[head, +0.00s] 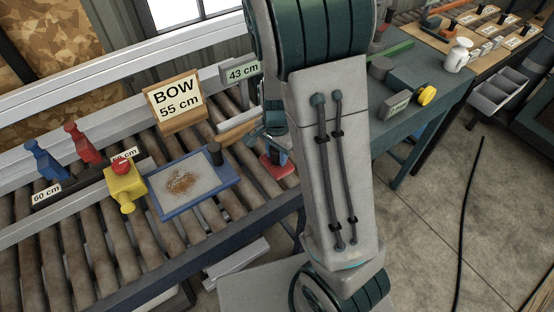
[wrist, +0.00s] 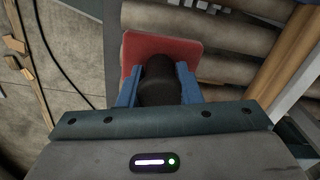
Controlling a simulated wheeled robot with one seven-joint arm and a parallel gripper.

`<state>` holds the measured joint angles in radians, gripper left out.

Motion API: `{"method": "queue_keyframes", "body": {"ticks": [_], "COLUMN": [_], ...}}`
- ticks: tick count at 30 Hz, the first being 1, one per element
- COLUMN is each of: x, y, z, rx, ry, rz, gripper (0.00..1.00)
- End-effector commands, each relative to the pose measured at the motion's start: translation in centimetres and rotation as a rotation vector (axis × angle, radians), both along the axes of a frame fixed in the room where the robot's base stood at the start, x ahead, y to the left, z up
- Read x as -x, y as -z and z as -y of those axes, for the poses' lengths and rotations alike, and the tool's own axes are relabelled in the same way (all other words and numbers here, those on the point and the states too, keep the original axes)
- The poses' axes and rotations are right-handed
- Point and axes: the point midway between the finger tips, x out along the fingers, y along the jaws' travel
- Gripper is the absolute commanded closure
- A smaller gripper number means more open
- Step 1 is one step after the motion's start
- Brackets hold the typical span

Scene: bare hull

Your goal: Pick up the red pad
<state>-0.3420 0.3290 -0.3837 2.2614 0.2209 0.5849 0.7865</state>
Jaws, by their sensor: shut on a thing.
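The red pad (head: 277,168) is a flat red block near the front edge of the roller conveyor, partly hidden behind my arm in the head view. In the wrist view the red pad (wrist: 190,48) lies beyond my fingers, with a dark round knob standing from it. My gripper (wrist: 157,88) has its blue fingers closed on both sides of that knob. In the head view my gripper (head: 267,137) is above the pad and mostly hidden by my arm. I cannot tell whether the pad touches the rollers.
A blue-edged tray (head: 163,211) with brown grains and a dark knob lies left of the pad. A yellow piece (head: 124,184), a red piece (head: 83,144) and a blue piece (head: 44,161) stand further left. A "BOW 55 cm" sign (head: 174,103) stands behind. A green table (head: 425,80) is at right.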

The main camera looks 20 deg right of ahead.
Motion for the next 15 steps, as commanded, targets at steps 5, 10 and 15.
{"method": "queue_keyframes", "body": {"ticks": [5,10,15], "x": [2.5,4.8,6.5], "y": [-2.3,-4.3,-5.8], "z": [2.8,5.2,7.0], "rx": [-0.002,-0.001,-0.001], "ry": [0.004,0.004,0.003], "rz": [0.006,0.004,0.003], "gripper": [0.91,0.91,0.91]}}
